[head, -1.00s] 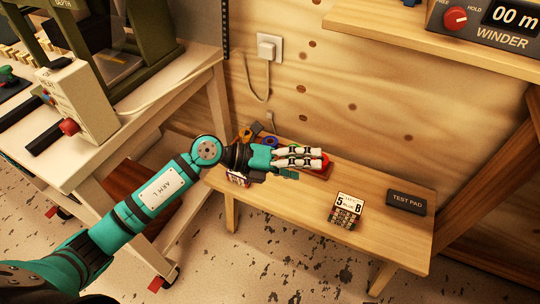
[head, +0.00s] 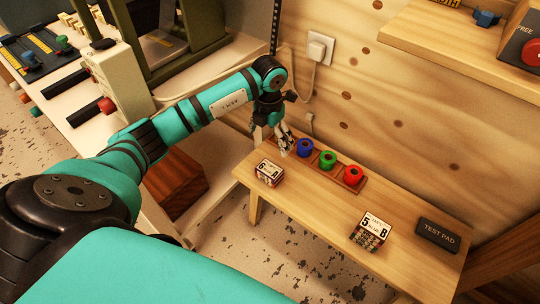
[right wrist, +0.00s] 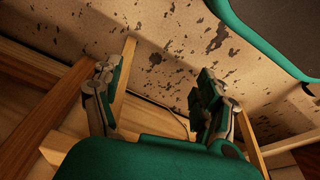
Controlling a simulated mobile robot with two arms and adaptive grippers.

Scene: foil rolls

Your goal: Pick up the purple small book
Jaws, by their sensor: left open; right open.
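I cannot make out a purple small book in either view. Two small blocks with white number-labelled tops stand on the low wooden bench (head: 310,215): one at the left (head: 269,173) and one marked 5 and B (head: 370,231) further right. Their sides look dark and patterned. My left gripper (head: 287,150) points down over the back left of the bench, close to the blue roll (head: 305,148). It is open, and I see nothing in it. My right gripper (right wrist: 158,85) shows in the right wrist view, open and empty, fingers apart.
A green roll (head: 327,160) and a red roll (head: 352,175) stand beside the blue one in a wooden tray. A dark TEST PAD (head: 437,235) lies at the bench's right end. A shelf (head: 450,50) overhangs upper right. The bench's middle is clear.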

